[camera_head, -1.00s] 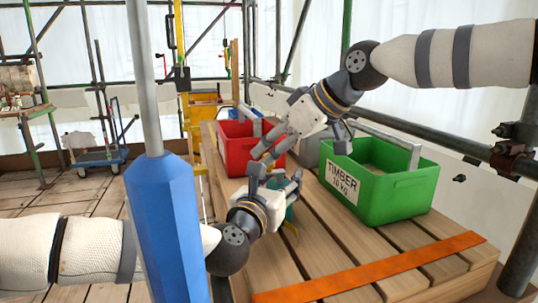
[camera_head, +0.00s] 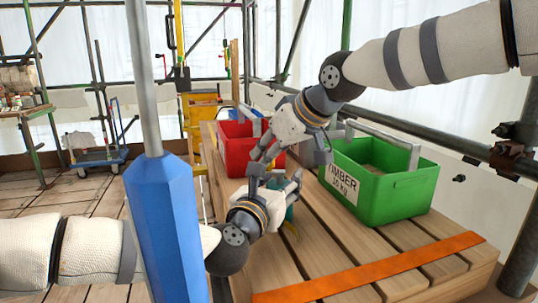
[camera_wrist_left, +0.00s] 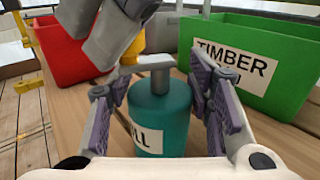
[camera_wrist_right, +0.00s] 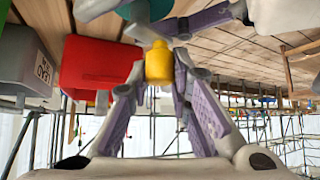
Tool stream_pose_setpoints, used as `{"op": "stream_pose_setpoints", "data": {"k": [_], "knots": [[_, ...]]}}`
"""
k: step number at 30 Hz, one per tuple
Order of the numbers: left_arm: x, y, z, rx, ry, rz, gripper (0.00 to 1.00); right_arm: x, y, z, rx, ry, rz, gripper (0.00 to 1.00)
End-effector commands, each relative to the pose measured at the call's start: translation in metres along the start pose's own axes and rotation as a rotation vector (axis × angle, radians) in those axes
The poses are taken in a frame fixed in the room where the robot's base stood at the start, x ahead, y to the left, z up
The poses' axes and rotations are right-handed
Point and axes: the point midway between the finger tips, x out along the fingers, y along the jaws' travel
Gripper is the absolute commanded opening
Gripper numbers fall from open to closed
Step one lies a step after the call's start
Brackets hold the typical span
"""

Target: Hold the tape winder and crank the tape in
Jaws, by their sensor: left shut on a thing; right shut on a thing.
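The tape winder is a teal cylinder with a white label and a grey crank arm on top; it stands upright in the left wrist view (camera_wrist_left: 160,112). My left gripper (camera_head: 278,186) is shut around its body, one finger on each side, above the wooden bench. A yellow crank knob (camera_wrist_right: 158,64) shows between the fingers of my right gripper (camera_wrist_right: 158,85), which is shut on it just above the winder. In the head view the grippers hide most of the winder. The tape itself is hard to make out.
A red crate (camera_head: 236,138) stands behind the grippers. A green crate (camera_head: 385,200) labelled TIMBER stands to the right. An orange strip (camera_head: 370,268) crosses the front of the slatted bench. A blue post (camera_head: 166,230) blocks part of the left side.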

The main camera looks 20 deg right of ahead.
Motion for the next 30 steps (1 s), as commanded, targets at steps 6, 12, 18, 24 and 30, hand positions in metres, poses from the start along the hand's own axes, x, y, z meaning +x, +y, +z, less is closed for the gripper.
{"op": "stream_pose_setpoints", "data": {"k": [6, 12, 18, 24, 30], "knots": [[0.0001, -0.0004, 0.0000, 0.003, 0.000, -0.001, 0.14, 0.0023, 0.0029, -0.0009, 0.128, -0.004, 0.134, 0.00], [0.0001, -0.0004, 0.0001, 0.002, -0.001, -0.001, 0.14, 0.0019, 0.0048, -0.0017, 0.156, 0.001, 0.155, 0.00], [0.0000, -0.0004, 0.0001, 0.002, -0.001, -0.001, 0.14, 0.0019, 0.0049, -0.0017, 0.155, 0.001, 0.154, 0.25], [0.0000, -0.0002, 0.0001, 0.002, 0.000, 0.000, 0.14, 0.0019, 0.0047, -0.0018, 0.154, 0.001, 0.153, 0.40], [0.0001, -0.0001, 0.0001, 0.001, 0.000, 0.000, 0.14, 0.0008, 0.0039, -0.0015, 0.154, -0.001, 0.150, 0.40]]}}
